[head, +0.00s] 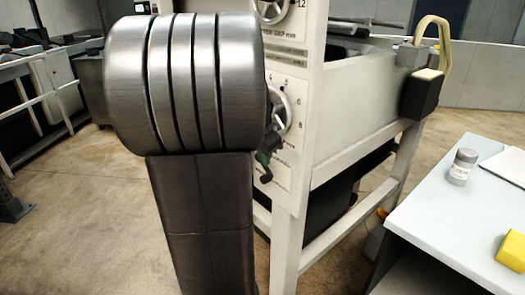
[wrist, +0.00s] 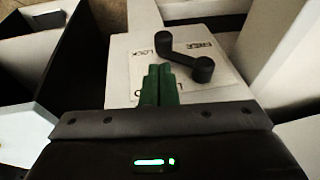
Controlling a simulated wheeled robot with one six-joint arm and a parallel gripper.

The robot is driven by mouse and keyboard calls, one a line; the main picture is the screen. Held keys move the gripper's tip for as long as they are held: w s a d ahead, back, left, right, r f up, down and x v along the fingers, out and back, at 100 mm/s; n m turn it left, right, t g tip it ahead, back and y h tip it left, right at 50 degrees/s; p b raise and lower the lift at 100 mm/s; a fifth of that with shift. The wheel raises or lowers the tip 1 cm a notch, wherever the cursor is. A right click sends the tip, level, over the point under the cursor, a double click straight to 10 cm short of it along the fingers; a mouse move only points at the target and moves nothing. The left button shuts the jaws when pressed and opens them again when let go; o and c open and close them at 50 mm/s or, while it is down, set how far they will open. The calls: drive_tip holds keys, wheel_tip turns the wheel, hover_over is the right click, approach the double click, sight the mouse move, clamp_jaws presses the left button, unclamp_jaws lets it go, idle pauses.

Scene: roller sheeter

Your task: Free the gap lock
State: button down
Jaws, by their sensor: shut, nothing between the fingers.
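The gap lock is a black lever (wrist: 186,57) with a round knob at each end, on a pale plate (wrist: 138,72) in the wrist view. The plate's lettering appears upside down, with LOCK toward the left and another word at the right. The lever lies slanted from upper left to lower right. I cannot tell which end is the pivot. My gripper (wrist: 160,80) has green fingers, shut and empty, just short of the lever and apart from it in the picture. In the head view, my gripper (head: 262,158) shows small beside the machine's front panel, partly hidden by my arm.
Above the lock, the white machine panel carries a dial (head: 286,112) and a higher dial (head: 272,8). A pale table (head: 450,215) at right holds a jar (head: 462,165) and a yellow block (head: 511,250). Floor is open at left, before a railing (head: 40,90).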

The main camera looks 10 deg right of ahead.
sight(266, 177)
drive_tip(key=x, duration=0.5)
drive_tip(key=shift+d+f, duration=0.1)
drive_tip(key=shift+f, duration=0.15)
drive_tip(key=shift+f+b, duration=0.1)
drive_tip(key=shift+b, duration=0.25)
drive_tip(key=shift+f+t+y+b, duration=0.3)
drive_tip(key=shift+f+t+b, duration=0.25)
drive_tip(key=shift+b, duration=0.45)
drive_tip(key=shift+f+t+y+b, duration=0.3)
drive_tip(key=shift+t+b, duration=0.25)
drive_tip(key=shift+b, duration=0.2)
drive_tip(key=shift+w+f, duration=0.15)
drive_tip(key=shift+f, duration=0.2)
drive_tip(key=shift+r, duration=0.15)
